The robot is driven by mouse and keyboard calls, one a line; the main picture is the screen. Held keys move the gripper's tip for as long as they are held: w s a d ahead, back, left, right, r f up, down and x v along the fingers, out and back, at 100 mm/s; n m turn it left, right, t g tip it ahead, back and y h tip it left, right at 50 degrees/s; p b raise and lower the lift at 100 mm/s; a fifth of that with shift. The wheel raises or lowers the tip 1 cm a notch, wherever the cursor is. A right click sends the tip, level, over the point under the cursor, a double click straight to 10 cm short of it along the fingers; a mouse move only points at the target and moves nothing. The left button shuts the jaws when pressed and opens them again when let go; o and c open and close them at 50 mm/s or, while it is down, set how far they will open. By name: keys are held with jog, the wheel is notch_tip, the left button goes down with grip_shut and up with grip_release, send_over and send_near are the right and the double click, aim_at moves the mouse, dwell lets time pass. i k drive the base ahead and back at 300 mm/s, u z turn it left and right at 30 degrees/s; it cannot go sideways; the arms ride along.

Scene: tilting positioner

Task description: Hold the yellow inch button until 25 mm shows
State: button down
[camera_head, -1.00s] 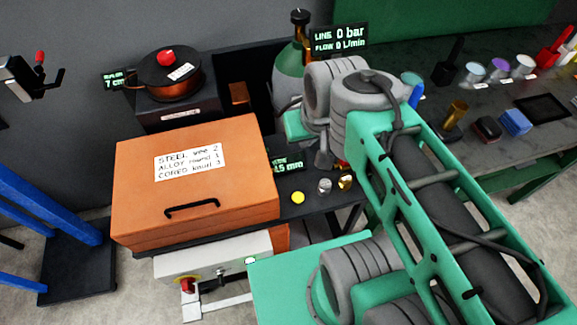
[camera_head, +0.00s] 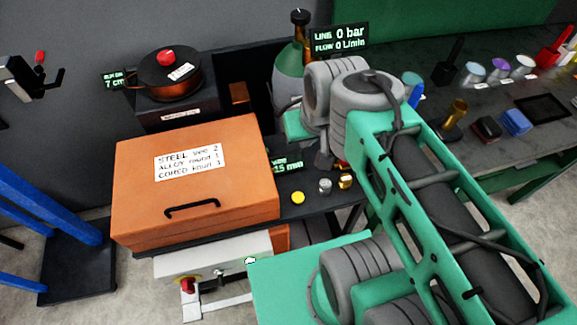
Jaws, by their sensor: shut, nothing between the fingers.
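A round yellow disc that looks like the yellow button (camera_head: 298,198) lies on the dark bench to the right of the orange case, uncovered. A small display (camera_head: 287,166) behind it reads about 15 mm, its left part hard to read. My gripper (camera_head: 323,160) shows only as a small dark end pointing down below my wrist, behind and to the right of the yellow disc. It is shut and apart from the disc in the picture. Whether it touches anything is hidden. Red and yellow bits beside it are mostly covered by my arm.
The orange case (camera_head: 236,202) fills the bench's left front. A silver piece (camera_head: 325,186) and a brass piece (camera_head: 345,181) stand right of the yellow disc. My arm covers the right of the bench.

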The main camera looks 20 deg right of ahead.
aim_at(298, 197)
jog(key=k, duration=1)
jog(key=u, duration=1.75)
jog(key=i, duration=1.35)
jog(key=z, duration=1.8)
